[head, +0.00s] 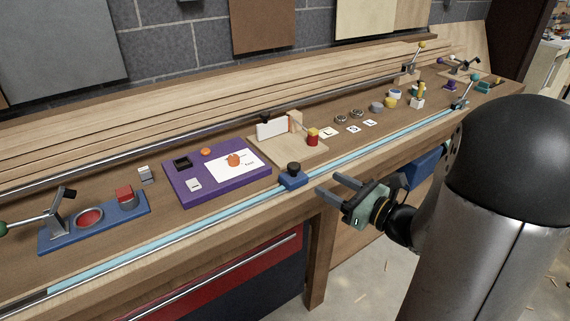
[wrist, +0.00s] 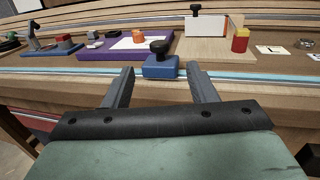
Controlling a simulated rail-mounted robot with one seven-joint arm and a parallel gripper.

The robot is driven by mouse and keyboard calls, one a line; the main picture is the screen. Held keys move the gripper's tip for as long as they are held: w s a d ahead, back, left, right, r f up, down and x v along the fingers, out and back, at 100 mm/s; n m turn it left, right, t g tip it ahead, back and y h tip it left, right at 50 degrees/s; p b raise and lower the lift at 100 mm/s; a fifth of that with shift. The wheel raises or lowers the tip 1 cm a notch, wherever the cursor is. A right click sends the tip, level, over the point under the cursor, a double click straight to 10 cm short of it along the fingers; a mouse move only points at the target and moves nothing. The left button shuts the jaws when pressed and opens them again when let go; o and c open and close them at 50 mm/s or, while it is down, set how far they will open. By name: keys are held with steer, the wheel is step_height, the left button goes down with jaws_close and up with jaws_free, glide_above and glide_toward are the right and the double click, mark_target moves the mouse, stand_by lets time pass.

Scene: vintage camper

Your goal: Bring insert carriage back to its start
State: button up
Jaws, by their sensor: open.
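The insert carriage appears to be the small blue block with a black knob (head: 292,179); it sits on the light-blue rail strip (head: 235,209) along the bench's front edge, in front of the wooden board. It also shows in the wrist view (wrist: 160,67), centred beyond the fingertips. My gripper (head: 328,184) is open and empty, just in front of and to the right of the carriage in the head view. In the wrist view its fingers (wrist: 160,77) point at the block without visibly holding it. No start mark for the carriage is clear.
Behind the rail stand a blue plate with a lever (head: 96,219), a purple board (head: 217,185) and a wooden board with a red cylinder (head: 290,150). Small parts and another lever (head: 470,90) stand farther right. The rail strip beside the carriage looks clear.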

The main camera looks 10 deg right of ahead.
mark_target(288, 172)
steer(key=x, duration=1.4)
steer(key=shift+a+p, duration=0.15)
steer(key=shift+p, duration=0.25)
jaws_close()
